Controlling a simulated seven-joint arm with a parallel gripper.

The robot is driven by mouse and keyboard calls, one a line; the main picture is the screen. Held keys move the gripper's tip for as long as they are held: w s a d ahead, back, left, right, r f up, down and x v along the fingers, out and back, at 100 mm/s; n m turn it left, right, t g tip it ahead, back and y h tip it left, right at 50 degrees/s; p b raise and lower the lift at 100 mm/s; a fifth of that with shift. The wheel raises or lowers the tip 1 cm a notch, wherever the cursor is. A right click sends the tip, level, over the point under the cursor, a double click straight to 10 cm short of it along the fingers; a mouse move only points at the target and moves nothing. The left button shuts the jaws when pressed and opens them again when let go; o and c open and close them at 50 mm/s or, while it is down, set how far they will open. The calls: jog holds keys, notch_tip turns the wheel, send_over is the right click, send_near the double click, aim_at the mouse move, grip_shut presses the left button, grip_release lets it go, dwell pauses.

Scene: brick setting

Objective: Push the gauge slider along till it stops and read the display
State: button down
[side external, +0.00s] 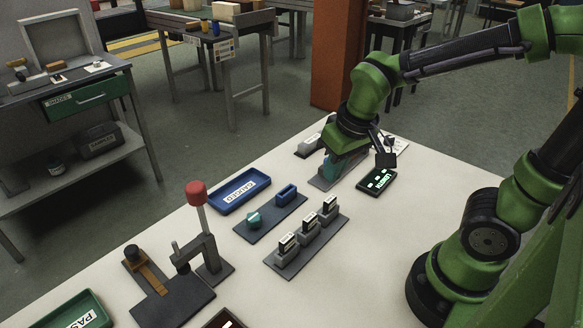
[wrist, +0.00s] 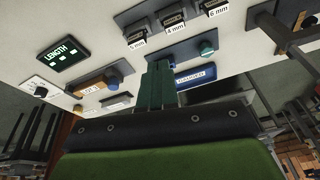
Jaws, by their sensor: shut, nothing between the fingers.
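The gauge (wrist: 122,70) is a grey plate with an orange-brown block (wrist: 92,86) and a small blue part (wrist: 112,83) on it, in the wrist view. In the side view its plate (side external: 322,184) is mostly hidden under my gripper. The dark display (side external: 377,181) lies beside the gauge, lit with LENGTH; it also shows in the wrist view (wrist: 64,55), where its smaller figures are too small to read. My gripper (wrist: 158,82) is shut and empty, with teal fingers together, right of the gauge parts in the wrist view. I cannot tell whether it touches the slider.
A blue tray (side external: 214,202) lies left of the gauge. A plate with a teal knob (side external: 254,219) and a rack of labelled blocks (side external: 308,240) stand nearer. A red-topped lever (side external: 197,193) rises at the front left. White tabletop (side external: 390,235) is clear at right.

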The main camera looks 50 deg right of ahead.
jog(key=w+d+f+g+h, duration=0.2)
jog(key=w+f+h, duration=0.2)
jog(key=w+f, duration=0.2)
jog(key=m+t+h, duration=0.2)
jog(key=h, duration=0.1)
send_near(323, 170)
jog(key=w+f, duration=0.1)
jog(key=f, duration=0.1)
jog(key=w+a+f, duration=0.1)
jog(key=shift+w+f, duration=0.2)
jog(key=shift+f, duration=0.15)
jog(key=shift+s+d, duration=0.15)
jog(key=shift+d, duration=0.45)
jog(key=shift+s+d, duration=0.15)
jog(key=shift+d, duration=0.45)
jog(key=shift+s+d+r, duration=0.1)
jog(key=shift+s+d, duration=0.05)
jog(key=shift+d, duration=0.5)
jog(key=shift+d, duration=0.15)
